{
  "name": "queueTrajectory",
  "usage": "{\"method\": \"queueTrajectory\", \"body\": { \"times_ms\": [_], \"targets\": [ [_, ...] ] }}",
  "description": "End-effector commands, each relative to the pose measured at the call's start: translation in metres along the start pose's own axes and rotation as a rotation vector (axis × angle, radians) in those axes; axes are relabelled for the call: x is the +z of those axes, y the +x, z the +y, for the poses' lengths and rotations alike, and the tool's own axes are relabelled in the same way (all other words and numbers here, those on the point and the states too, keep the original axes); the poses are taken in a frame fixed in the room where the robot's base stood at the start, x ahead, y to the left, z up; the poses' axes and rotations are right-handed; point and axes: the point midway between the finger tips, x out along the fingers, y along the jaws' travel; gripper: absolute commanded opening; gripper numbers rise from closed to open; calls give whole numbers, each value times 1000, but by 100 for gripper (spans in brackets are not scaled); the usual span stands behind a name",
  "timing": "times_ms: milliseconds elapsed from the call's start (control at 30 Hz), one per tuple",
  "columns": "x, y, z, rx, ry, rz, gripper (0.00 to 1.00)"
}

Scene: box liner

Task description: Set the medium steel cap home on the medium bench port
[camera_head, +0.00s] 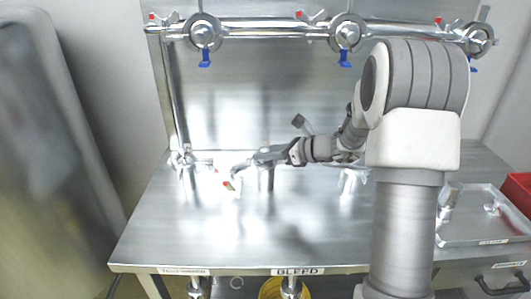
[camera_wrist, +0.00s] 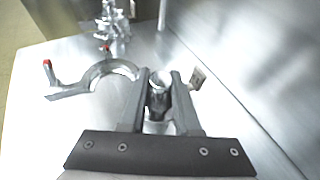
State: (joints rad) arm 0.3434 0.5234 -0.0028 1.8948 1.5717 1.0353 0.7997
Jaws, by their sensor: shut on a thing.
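My gripper (camera_head: 254,160) is over the middle of the bench, above a short steel port (camera_head: 266,180) that I take for the medium bench port. In the wrist view my gripper (camera_wrist: 160,76) has a shiny round steel piece (camera_wrist: 157,97), apparently the medium steel cap, between its fingers. The fingers are shut on it. An open, curved steel clamp (camera_wrist: 98,78) with a red-tipped handle lies just left of the fingers; its red tip (camera_head: 227,185) also shows in the head view. The fingers hide the cap's underside, so I cannot tell whether it touches the port.
A pipe manifold (camera_head: 270,27) with blue-handled valves runs along the back wall. Other steel fittings stand left (camera_head: 183,162) and right (camera_head: 350,182) on the bench. A steel tray (camera_head: 465,238) with small parts is at the right, beside a red bin (camera_head: 518,188). The front-left bench is clear.

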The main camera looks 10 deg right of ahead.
Motion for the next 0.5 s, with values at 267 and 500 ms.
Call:
{"method": "queueTrajectory", "body": {
  "times_ms": [267, 500],
  "targets": [
    [-2, 1, 0, 0, 0, -1, 51],
    [-2, 1, 0, 0, 0, 0, 66]
  ]
}}
